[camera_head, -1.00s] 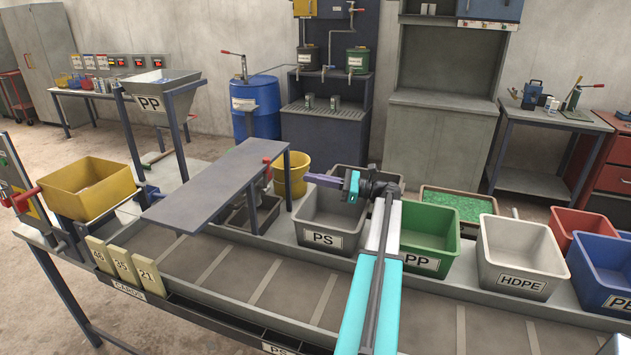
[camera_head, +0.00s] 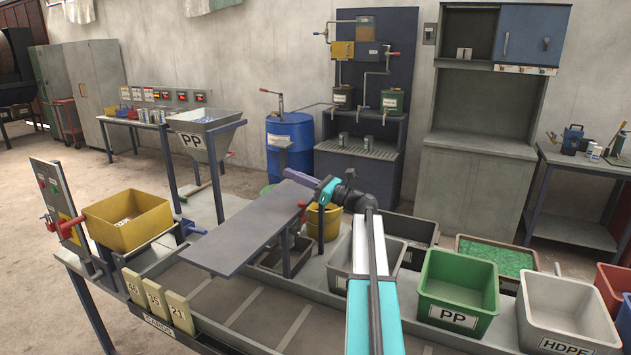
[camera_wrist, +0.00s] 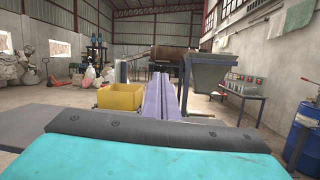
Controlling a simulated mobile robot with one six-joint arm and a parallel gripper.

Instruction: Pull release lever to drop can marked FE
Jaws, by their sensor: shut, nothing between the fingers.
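My gripper (camera_head: 288,174) shows purple fingers pointing left, above the far end of the grey sloped plate (camera_head: 245,222). In the wrist view the fingers (camera_wrist: 160,78) lie together, shut and empty. I can read no FE mark on any can. Two small cans (camera_head: 343,139) stand on the tray of the dark dispenser stand at the back, their labels too small to read. Red-handled levers show on that stand (camera_head: 395,54), on the blue drum's pump (camera_head: 264,91) and by the left control panel (camera_head: 50,222). I cannot tell which one is the release lever.
A yellow bin (camera_head: 128,220) stands at the line's left end, with a PP hopper (camera_head: 207,125) behind it. A blue drum (camera_head: 290,145) stands by the wall. Green PP (camera_head: 457,290) and white HDPE (camera_head: 565,315) bins line the right. Open floor lies at left.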

